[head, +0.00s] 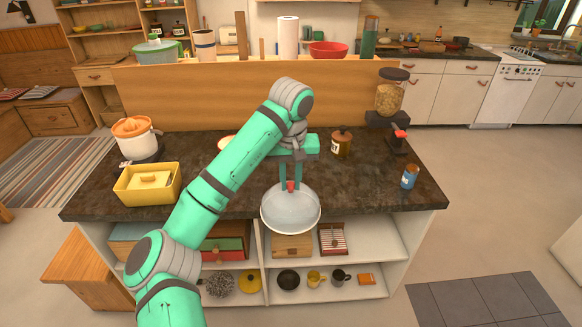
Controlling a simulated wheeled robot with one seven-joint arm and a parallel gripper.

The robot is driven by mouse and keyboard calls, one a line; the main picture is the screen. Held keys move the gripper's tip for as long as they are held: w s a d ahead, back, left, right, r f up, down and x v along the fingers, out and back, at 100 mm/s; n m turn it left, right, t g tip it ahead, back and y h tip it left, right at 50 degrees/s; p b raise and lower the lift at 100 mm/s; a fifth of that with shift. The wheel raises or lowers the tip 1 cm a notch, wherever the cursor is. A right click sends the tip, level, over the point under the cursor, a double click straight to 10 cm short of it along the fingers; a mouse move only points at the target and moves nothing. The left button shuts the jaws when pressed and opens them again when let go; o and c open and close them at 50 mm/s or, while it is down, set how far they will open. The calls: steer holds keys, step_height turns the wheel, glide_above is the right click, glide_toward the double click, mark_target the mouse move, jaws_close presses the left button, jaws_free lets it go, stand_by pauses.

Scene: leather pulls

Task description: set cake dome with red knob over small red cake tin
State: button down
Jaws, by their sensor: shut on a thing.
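The cake dome (290,212) is a clear, pale bowl-shaped cover with a red knob (291,186) on top. My gripper (290,184) points down and is shut on the red knob. The dome hangs upright, rim down, and overlaps the front edge of the counter in the picture; its height over the counter is hard to tell. I cannot make out a small red cake tin; my arm and the dome hide parts of the counter. A pale round thing (226,142) shows partly behind my arm.
On the dark counter (360,190) stand a yellow butter dish (148,183), a juicer (136,138), a brown jar (341,143), a grain dispenser (391,95) and a blue shaker (409,177). The counter right of the dome is mostly clear. Open shelves below hold boxes and mugs.

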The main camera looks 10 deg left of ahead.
steer(key=s+d+f, duration=0.3)
steer(key=s+f, duration=0.2)
steer(key=f, duration=1)
steer(key=s+d+f+m, duration=0.1)
steer(key=s+d+f, duration=0.2)
steer(key=f, duration=1.2)
steer(key=s+d+f+m, duration=0.1)
steer(key=s+d+f, duration=0.2)
steer(key=s+f, duration=0.5)
steer(key=shift+s+d+f, duration=0.25)
steer(key=shift+f, duration=3.5)
steer(key=shift+w, duration=0.1)
steer(key=shift+f, duration=0.1)
